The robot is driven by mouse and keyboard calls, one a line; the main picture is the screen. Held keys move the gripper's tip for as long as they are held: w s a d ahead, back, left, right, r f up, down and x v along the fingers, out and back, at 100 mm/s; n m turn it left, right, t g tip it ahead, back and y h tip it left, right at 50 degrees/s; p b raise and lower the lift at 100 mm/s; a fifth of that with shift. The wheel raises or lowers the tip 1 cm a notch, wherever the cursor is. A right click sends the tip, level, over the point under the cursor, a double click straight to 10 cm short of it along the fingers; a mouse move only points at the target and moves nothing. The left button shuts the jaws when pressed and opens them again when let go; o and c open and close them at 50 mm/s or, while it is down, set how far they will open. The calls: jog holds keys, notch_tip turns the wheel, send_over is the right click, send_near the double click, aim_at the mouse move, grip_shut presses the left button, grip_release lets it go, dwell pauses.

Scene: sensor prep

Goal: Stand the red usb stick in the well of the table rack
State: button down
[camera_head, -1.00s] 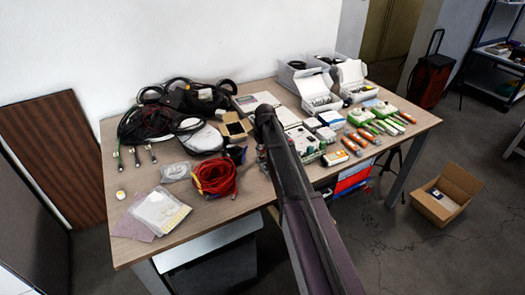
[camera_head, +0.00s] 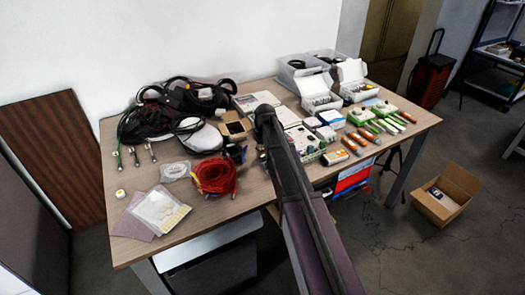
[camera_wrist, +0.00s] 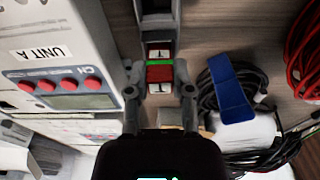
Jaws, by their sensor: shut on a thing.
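In the wrist view my gripper (camera_wrist: 159,72) is shut on the red usb stick (camera_wrist: 160,74), a small red block with a pale marked face, held between both fingers. A green strip and a second red and white patch lie directly beyond it; I cannot tell whether these are part of the stick. A dark grey part with a slot-like recess, perhaps the table rack (camera_wrist: 155,22), lies ahead in line with the fingers. I cannot tell whether the stick touches it or is in a well. In the head view my own arm hides the gripper, stick and rack.
A white unit (camera_wrist: 62,65) with red buttons stands close left of my gripper. A blue strap (camera_wrist: 231,88) and black cables lie close right. A red cable coil (camera_head: 213,176) lies on the table (camera_head: 262,198). Orange and green devices crowd the table's right side.

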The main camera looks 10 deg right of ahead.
jog(key=shift+c, duration=2.1)
grip_release()
jog(key=shift+o, duration=0.8)
jog(key=shift+r, duration=0.15)
jog(key=shift+r+p, duration=3.35)
jog(key=shift+p, duration=0.2)
jog(key=s+r+m+p, duration=0.1)
jog(key=s+r+p, duration=0.1)
jog(key=s, duration=1.2)
jog(key=s+r+m+g+p, duration=0.1)
jog(key=s+r+m+p, duration=0.1)
jog(key=s, duration=1.3)
jog(key=shift+r+m, duration=0.2)
jog(key=shift+m, duration=0.1)
